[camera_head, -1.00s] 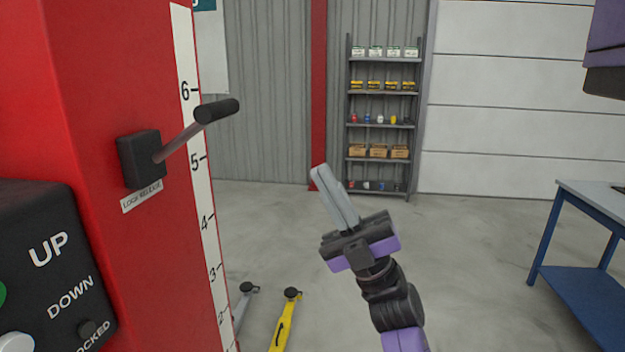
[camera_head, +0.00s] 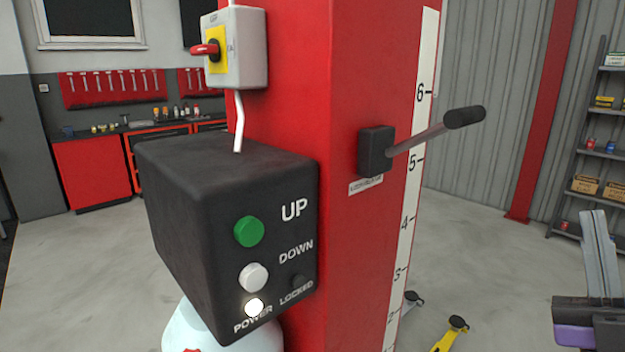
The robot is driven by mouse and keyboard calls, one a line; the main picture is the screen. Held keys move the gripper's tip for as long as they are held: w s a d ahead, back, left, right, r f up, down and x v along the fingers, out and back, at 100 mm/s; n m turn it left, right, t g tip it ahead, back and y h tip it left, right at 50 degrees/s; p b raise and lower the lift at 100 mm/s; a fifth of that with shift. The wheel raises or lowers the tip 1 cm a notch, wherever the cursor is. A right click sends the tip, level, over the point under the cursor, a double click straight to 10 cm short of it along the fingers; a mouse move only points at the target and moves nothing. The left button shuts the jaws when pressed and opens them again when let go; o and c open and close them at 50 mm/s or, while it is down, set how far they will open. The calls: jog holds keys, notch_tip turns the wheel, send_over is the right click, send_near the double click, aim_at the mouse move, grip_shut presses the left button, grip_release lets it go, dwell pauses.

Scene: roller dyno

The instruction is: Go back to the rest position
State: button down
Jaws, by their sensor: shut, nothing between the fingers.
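My gripper (camera_head: 600,262) is at the lower right edge of the head view, partly cut off by the frame. Its grey fingers point up and lie together, with nothing held. It is apart from the red lift post (camera_head: 370,60) and well to the right of the lock release lever (camera_head: 436,132), which slants up to the right. The black control box (camera_head: 190,210) on the post has a green UP button (camera_head: 249,231) and a white DOWN button (camera_head: 254,277). The POWER lamp (camera_head: 254,307) glows white; the LOCKED lamp (camera_head: 298,281) is dark.
A grey switch box (camera_head: 250,50) with a red handle is above the control box. Yellow (camera_head: 452,335) and grey (camera_head: 411,300) lift arms lie low beside the post. A shelf (camera_head: 604,130) stands at the right back. Open floor (camera_head: 490,230) lies between.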

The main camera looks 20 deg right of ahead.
jog(key=s+a+f+m+g+h, duration=0.1)
jog(key=a+f+m+g, duration=0.35)
jog(key=f, duration=0.55)
jog(key=a+f+m+g+h, duration=0.1)
jog(key=a+f+m+g, duration=0.4)
jog(key=f, duration=0.5)
jog(key=s+a+f+g+y, duration=0.5)
jog(key=s+a+f+y, duration=0.1)
jog(key=s+a+f, duration=0.7)
jog(key=shift+s+a+f+g+y, duration=0.25)
jog(key=shift+s+a+g+y, duration=0.15)
jog(key=shift+s+a, duration=0.35)
